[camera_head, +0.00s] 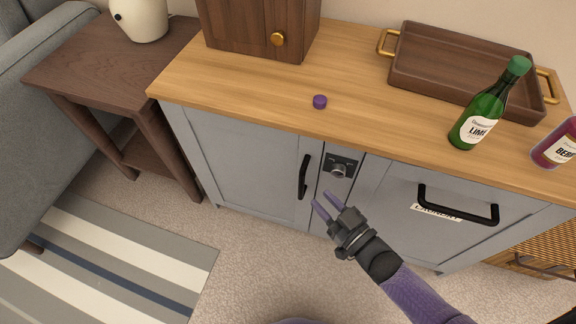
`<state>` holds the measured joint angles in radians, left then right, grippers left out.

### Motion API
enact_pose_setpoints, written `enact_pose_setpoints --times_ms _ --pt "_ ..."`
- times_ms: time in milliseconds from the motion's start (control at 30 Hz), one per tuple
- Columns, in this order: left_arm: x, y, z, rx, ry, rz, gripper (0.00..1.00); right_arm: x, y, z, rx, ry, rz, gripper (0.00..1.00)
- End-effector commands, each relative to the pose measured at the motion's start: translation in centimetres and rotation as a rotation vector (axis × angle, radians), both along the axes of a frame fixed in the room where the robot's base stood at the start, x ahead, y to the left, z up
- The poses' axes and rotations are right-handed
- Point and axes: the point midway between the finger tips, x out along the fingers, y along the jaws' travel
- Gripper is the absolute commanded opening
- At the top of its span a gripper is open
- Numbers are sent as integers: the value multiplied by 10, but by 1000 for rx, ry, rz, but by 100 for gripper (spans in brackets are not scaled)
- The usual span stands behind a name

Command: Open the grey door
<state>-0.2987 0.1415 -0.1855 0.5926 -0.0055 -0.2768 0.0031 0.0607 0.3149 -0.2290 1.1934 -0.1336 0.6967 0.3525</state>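The grey door (243,160) is the left front panel of the sideboard and looks shut. Its black vertical handle (304,177) is near its right edge. My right gripper (324,203) is just below and to the right of the handle, with its two purple fingers pointing toward the cabinet front. The fingers are apart with nothing seen between them, and I cannot tell whether they touch the cabinet. My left gripper is not in view.
A latch plate with a round knob (338,170) sits right of the handle. A labelled grey drawer (400,215) is farther right. A green bottle (483,112), wooden tray (450,70) and purple cap (320,101) are on top.

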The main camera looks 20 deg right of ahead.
Motion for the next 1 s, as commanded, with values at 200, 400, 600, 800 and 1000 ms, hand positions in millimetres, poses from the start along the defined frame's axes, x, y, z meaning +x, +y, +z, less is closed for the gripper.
enact_pose_setpoints --times_ms 200,400,600,800,1000 --pt "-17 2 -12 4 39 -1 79 43 18 -1 2 -6 1 35" --pt "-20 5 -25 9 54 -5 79 79 33 -1 1 -2 0 35" --pt "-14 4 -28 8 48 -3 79 90 37 3 -1 -2 -1 35" --pt "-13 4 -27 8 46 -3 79 89 36 3 -1 -2 -1 27" --pt "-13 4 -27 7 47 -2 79 89 36 3 -1 -1 -1 0"
